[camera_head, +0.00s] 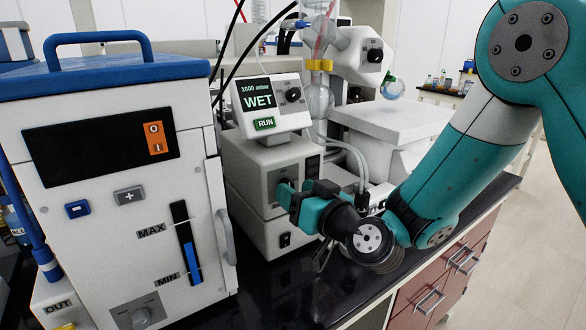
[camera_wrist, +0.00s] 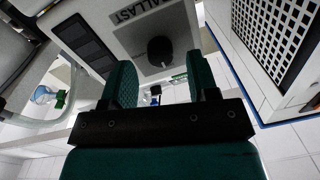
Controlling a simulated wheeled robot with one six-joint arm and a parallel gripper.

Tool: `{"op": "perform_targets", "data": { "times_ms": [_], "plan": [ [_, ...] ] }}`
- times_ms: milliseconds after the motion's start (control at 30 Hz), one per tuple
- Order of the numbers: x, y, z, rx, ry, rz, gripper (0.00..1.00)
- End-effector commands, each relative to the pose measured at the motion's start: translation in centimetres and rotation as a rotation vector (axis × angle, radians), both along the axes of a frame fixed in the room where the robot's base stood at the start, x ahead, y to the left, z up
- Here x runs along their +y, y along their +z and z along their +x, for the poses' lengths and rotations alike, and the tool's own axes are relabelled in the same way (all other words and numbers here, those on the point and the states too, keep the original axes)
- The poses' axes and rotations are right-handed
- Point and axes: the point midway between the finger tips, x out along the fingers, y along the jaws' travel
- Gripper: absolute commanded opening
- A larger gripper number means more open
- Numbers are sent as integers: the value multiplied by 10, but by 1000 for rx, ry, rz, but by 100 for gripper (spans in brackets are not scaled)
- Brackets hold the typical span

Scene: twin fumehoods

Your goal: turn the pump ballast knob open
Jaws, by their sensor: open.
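The ballast knob (camera_wrist: 160,50) is a round black knob on the pale front of the pump, below a dark label that reads "BALLAST", in the wrist view. My gripper (camera_wrist: 163,82) is open, with its two green fingers apart. The knob shows in the gap between the fingers, beyond their tips; I see no contact. In the head view the pump (camera_head: 236,165) is a white box under the "WET" display, and my gripper (camera_head: 284,195) is at its front. The gripper hides the knob there.
A white unit with a blue top (camera_head: 110,85) stands close on the left, with a handle (camera_head: 226,215) on its side. The controller (camera_head: 270,100) sits on the pump, with glassware and tubes behind. The dark bench edge (camera_head: 350,300) runs below my arm.

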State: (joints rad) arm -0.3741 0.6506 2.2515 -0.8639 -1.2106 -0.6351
Motion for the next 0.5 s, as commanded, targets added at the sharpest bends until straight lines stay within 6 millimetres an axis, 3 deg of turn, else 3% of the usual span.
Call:
{"op": "perform_targets", "data": {
  "times_ms": [200, 500],
  "plan": [
    [10, 2, 12, 1, 1, 0, 54],
    [11, -1, 14, 1, 0, 1, 54]
  ]
}}
